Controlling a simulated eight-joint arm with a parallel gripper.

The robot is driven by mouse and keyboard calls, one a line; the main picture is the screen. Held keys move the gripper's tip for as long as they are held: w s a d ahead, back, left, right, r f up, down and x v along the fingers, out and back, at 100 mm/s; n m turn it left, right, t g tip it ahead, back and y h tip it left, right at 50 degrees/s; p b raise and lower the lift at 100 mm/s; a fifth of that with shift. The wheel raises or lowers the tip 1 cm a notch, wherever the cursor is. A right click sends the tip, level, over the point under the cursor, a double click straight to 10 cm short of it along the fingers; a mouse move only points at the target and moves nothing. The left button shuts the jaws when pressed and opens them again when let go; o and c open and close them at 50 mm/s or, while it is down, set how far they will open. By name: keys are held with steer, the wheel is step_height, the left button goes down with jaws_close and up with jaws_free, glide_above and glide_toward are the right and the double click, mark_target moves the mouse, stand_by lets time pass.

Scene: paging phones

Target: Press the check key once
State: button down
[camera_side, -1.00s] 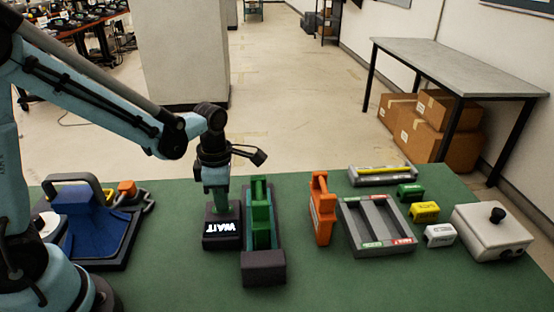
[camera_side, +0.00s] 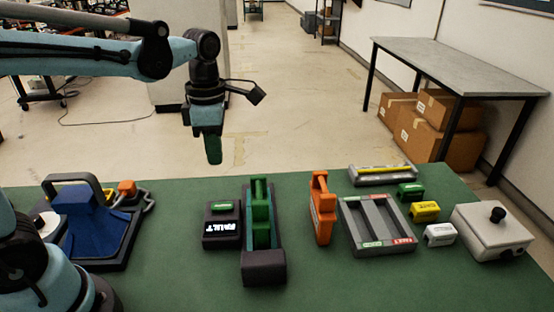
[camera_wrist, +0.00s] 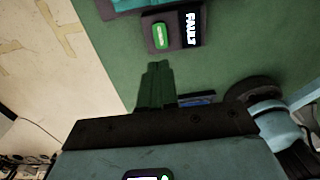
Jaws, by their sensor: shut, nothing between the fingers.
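The check key is a green bar (camera_side: 222,207) on top of a small black box (camera_side: 208,240), left of the green handset in the side view. The box's lit display (camera_side: 221,228) reads FAULT. In the wrist view the green key (camera_wrist: 160,36) and the FAULT display (camera_wrist: 190,29) show near the top. My gripper (camera_side: 213,158) is shut and empty, pointing down, well above and behind the box, apart from it. Its green fingers (camera_wrist: 157,75) also show in the wrist view, below the key.
A green handset (camera_side: 261,212) in a black cradle stands close right of the box. An orange handle (camera_side: 321,208), a grey two-slot tray (camera_side: 375,246), small coloured blocks (camera_side: 425,211) and a white box with a black knob (camera_side: 491,236) lie farther right. A blue device (camera_side: 95,228) is at left.

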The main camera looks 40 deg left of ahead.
steer(key=shift+r, duration=0.7)
steer(key=s+f+m+t, duration=0.1)
steer(key=s+m+t, duration=0.1)
steer(key=m, duration=1.1)
steer(key=s+f+m+t, duration=0.2)
steer(key=m+t, duration=0.3)
steer(key=m, duration=0.9)
steer(key=shift+s, duration=0.75)
steer(key=shift+f, duration=0.1)
